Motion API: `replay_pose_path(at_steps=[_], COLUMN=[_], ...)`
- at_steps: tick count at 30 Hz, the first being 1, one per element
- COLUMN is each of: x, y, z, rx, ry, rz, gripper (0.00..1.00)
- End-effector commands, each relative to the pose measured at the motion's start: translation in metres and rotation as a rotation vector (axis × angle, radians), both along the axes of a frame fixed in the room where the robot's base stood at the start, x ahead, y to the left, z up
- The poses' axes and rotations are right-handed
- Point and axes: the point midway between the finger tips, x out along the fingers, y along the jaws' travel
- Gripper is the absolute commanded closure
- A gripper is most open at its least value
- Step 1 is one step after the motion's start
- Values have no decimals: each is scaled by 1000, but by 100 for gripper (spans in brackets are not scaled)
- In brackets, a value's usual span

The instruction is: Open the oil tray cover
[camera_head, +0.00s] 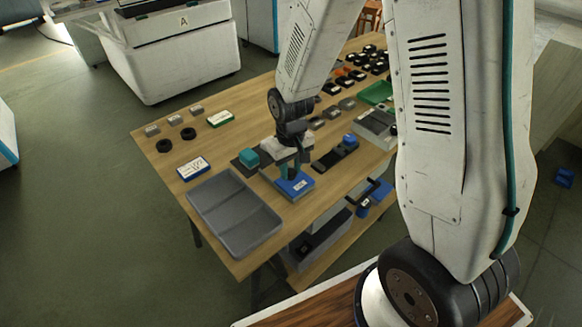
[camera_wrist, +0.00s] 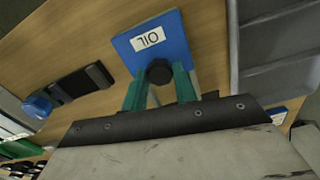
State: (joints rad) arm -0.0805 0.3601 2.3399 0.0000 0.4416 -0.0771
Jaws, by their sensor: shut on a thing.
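The oil tray cover is a blue plate with a white label reading OIL (camera_wrist: 150,38). A black round knob (camera_wrist: 159,71) stands on it. I cannot tell whether the cover is lifted from the tray.
A grey divided tray (camera_head: 234,217) lies to the left at the table's corner. A teal block (camera_head: 249,157) and a dark holder with a blue knob (camera_head: 350,142) stand close by.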

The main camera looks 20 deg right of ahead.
Motion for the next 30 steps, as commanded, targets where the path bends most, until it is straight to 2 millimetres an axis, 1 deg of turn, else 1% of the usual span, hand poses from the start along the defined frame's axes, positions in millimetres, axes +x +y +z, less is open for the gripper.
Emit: replay_pose_path(at_steps=[2,9,12,21,22,23,24,30], x=[8,54,64,66,66,66,66,65], y=[2,17,21,21,21,21,21,21], z=[0,0,0,1,1,1,1,0], rx=[0,0,0,0,0,0,0,0], ry=[-1,-2,-2,-2,-2,-2,-2,-1], rz=[1,1,1,0,0,0,0,0], gripper=[100,100,100,100,69,61,49,49])
